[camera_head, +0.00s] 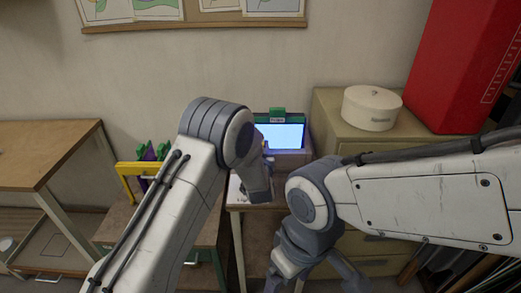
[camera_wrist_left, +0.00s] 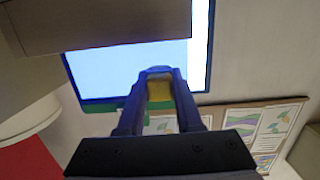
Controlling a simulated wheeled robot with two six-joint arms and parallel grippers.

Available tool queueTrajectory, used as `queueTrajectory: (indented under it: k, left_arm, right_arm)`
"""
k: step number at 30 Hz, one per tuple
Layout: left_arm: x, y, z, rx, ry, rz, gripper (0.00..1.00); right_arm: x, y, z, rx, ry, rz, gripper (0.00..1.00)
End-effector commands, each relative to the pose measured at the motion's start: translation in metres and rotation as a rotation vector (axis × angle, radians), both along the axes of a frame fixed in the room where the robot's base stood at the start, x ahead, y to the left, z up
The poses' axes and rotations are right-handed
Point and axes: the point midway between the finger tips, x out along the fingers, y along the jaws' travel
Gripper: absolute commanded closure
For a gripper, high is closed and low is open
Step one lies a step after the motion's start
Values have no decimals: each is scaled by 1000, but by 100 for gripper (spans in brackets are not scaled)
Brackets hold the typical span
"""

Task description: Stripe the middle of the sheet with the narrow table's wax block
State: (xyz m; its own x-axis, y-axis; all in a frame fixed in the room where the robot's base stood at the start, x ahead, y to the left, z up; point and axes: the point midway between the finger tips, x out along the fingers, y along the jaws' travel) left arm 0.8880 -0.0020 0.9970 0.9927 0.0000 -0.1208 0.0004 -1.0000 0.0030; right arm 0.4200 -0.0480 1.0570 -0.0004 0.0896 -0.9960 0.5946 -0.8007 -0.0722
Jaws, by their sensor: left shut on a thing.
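The sheet (camera_head: 287,137) is a glowing pale-blue panel with a dark blue frame, upright against the wall, with a green clip on top. It fills much of the left wrist view (camera_wrist_left: 110,72). My left gripper (camera_wrist_left: 158,75) is shut on a small yellow block, the wax block (camera_wrist_left: 160,92), in front of the sheet. Whether the block touches the sheet I cannot tell. In the head view my left arm hides most of that gripper. My right gripper (camera_head: 310,275) hangs low near the bottom edge, partly cut off.
The narrow table (camera_head: 238,207) stands below the sheet. A beige cabinet (camera_head: 335,110) with a round white box (camera_head: 371,107) stands at the right, beside a tall red case (camera_head: 455,65). A wooden table (camera_head: 45,150) and a yellow-handled rack (camera_head: 130,168) stand at the left.

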Motion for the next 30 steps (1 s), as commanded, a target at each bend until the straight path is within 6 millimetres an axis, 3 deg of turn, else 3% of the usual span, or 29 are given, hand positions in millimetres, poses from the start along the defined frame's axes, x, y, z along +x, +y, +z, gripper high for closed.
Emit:
queueTrajectory:
  k: [30]
  left_arm:
    - [11, 0, -1, 0, 0, 0, 100]
  right_arm:
    - [0, 0, -4, 0, 0, 0, 16]
